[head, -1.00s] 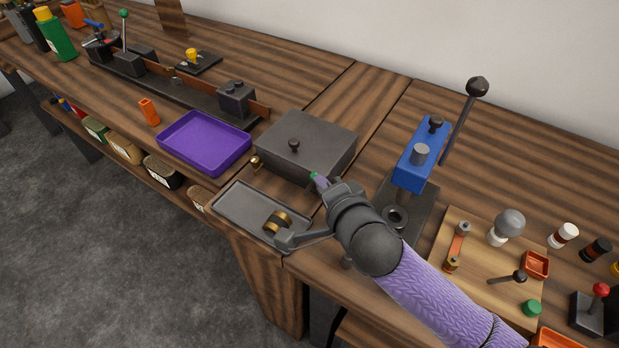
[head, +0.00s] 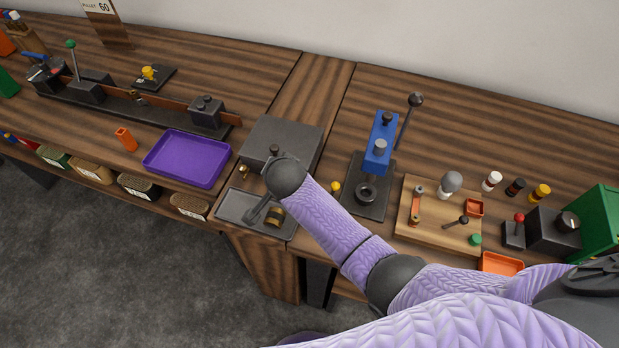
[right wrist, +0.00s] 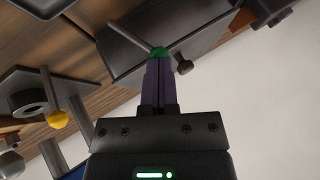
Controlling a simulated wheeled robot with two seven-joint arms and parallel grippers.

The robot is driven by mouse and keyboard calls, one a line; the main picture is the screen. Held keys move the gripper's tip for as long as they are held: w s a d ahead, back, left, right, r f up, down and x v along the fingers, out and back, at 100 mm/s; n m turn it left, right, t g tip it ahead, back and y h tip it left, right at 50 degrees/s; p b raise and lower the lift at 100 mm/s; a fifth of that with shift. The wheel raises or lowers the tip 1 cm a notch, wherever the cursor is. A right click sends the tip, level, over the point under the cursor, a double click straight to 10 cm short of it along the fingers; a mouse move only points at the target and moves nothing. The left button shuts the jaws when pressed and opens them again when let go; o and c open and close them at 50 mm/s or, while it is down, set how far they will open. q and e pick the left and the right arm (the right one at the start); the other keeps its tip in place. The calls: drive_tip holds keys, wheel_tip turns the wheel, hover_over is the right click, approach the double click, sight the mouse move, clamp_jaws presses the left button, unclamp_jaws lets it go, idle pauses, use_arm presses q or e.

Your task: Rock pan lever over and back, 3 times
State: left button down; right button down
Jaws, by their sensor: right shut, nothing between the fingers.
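In the right wrist view, a thin rod with a green knob (right wrist: 160,52), which looks like the pan lever, lies at the tips of my right gripper (right wrist: 158,65). The gripper's fingers are shut with nothing between them, and the tips are at or just beside the knob. I cannot tell whether they touch it. In the head view my wrist and forearm hide the gripper and this knob. The grey lidded box (head: 294,138) stands behind my wrist, and the grey metal tray (head: 232,205) holding a brass roller (head: 275,215) is in front. My left gripper is not in view.
A yellow-knobbed lever (head: 335,187) stands right of my forearm, near the blue press (head: 381,140). The purple tray (head: 188,158) is left of the box. A wooden board (head: 420,240) with fittings lies right. Bare tabletop lies behind the press.

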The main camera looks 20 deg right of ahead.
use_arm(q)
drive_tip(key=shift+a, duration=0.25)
use_arm(e)
drive_tip(key=shift+w+a, duration=0.15)
drive_tip(key=shift+a, duration=0.05)
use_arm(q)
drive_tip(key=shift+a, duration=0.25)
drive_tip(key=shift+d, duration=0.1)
